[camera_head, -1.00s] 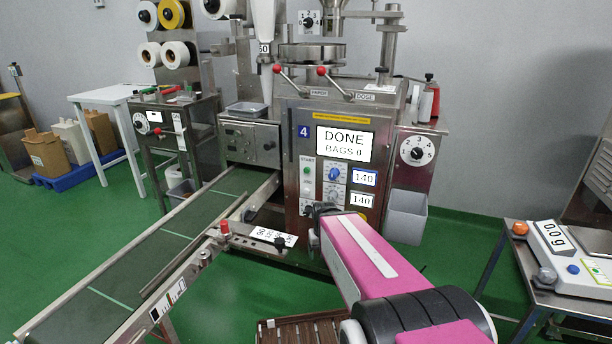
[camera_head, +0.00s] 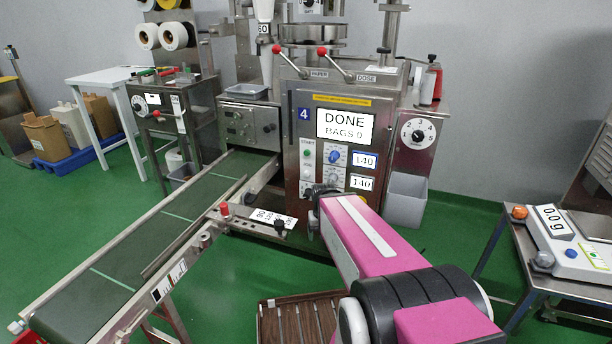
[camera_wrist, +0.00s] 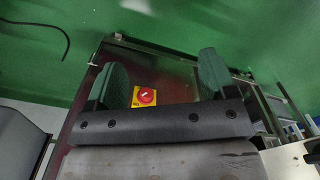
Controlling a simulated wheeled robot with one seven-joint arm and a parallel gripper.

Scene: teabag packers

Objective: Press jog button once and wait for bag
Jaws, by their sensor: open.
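The packing machine (camera_head: 290,135) stands in the middle of the head view. Its screen (camera_head: 346,126) reads DONE and what looks like BAGS 0. Below the green START button (camera_head: 307,154) is a pale button (camera_head: 307,171), probably the jog button; its label is too small to read. My gripper (camera_head: 318,194) is in front of the panel's lower part, its fingers hard to make out there. In the wrist view my gripper (camera_wrist: 161,76) is open and empty. A red knob on a yellow plate (camera_wrist: 146,96) shows between the fingers. No bag is visible on the conveyor belt (camera_head: 135,235).
The conveyor runs from the machine to the lower left. A grey bin (camera_head: 406,200) hangs at the machine's right side. A scale (camera_head: 565,245) reading 0.0 g stands on a table at the right. A brown slatted tray (camera_head: 300,318) is below my arm.

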